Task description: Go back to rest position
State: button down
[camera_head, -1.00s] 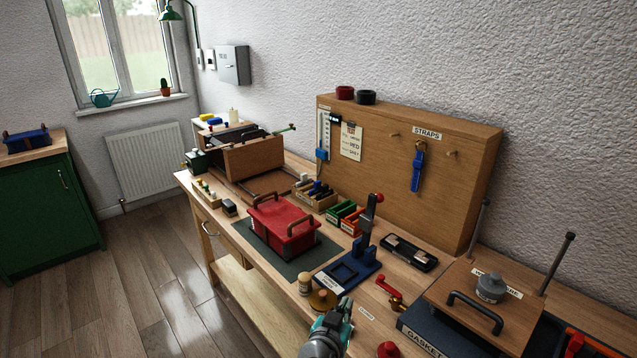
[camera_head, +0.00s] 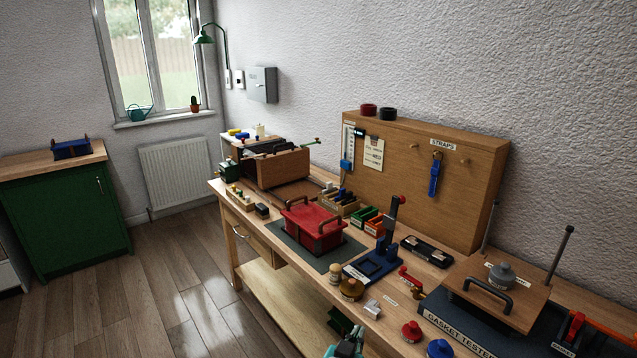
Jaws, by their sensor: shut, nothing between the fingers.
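The teal and grey end of my arm, with my gripper (camera_head: 347,345), shows at the bottom edge of the head view, in front of the workbench (camera_head: 262,222). It is largely cut off by the frame. My gripper is shut and holds nothing. It is low and apart from the red box (camera_head: 312,230) on the dark mat.
A pegboard (camera_head: 408,190) stands behind. Wooden floor (camera_head: 150,290) is clear at left.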

jog(key=s+d+f+n+y, duration=0.35)
jog(key=s+f, duration=0.45)
jog(key=s, duration=0.3)
jog(key=s+d+f+n+y, duration=0.2)
jog(key=s+d+f, duration=0.2)
jog(key=s+f, duration=0.6)
jog(key=s+d+r, duration=0.1)
jog(key=s+r, duration=0.3)
jog(key=s, duration=0.5)
jog(key=s+r, duration=0.5)
jog(key=s, duration=0.4)
jog(key=s+d+r+t, duration=0.1)
jog(key=s+r, duration=0.3)
jog(key=s, duration=0.5)
jog(key=shift+d+r+m+y, duration=0.15)
jog(key=shift+d+m+y, duration=0.15)
jog(key=shift+m+y, duration=0.05)
